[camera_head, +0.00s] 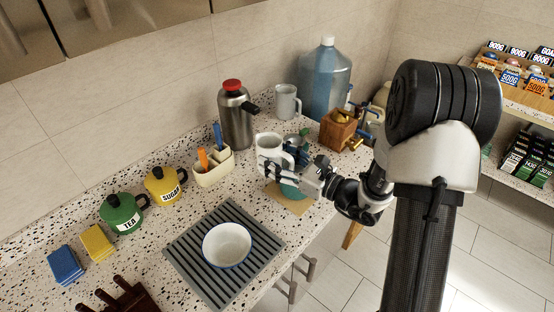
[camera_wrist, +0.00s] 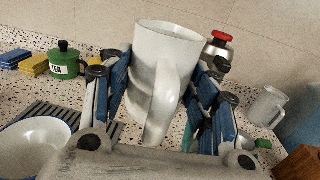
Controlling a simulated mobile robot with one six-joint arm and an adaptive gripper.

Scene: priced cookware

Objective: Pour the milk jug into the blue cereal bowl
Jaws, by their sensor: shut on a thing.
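The white milk jug (camera_head: 268,144) is between the fingers of my gripper (camera_head: 280,167). In the wrist view the jug (camera_wrist: 163,65) looks close to upright, with its handle towards me and blue-padded fingers on both sides. My gripper (camera_wrist: 160,95) is shut on it. Its base is hidden, so I cannot tell its height above the counter. The bowl (camera_head: 227,244), white with a blue rim, stands on a grey ribbed mat (camera_head: 190,250), to the left and nearer the front than the jug. It also shows in the wrist view (camera_wrist: 35,147); its inside looks plain white.
A utensil holder (camera_head: 213,170), steel flask (camera_head: 236,120), second jug (camera_head: 287,102), large blue bottle (camera_head: 326,80) and wooden grinder (camera_head: 340,130) stand behind or beside the gripper. Yellow (camera_head: 165,186) and green (camera_head: 121,214) pots stand left. A tan board (camera_head: 294,206) lies below the gripper.

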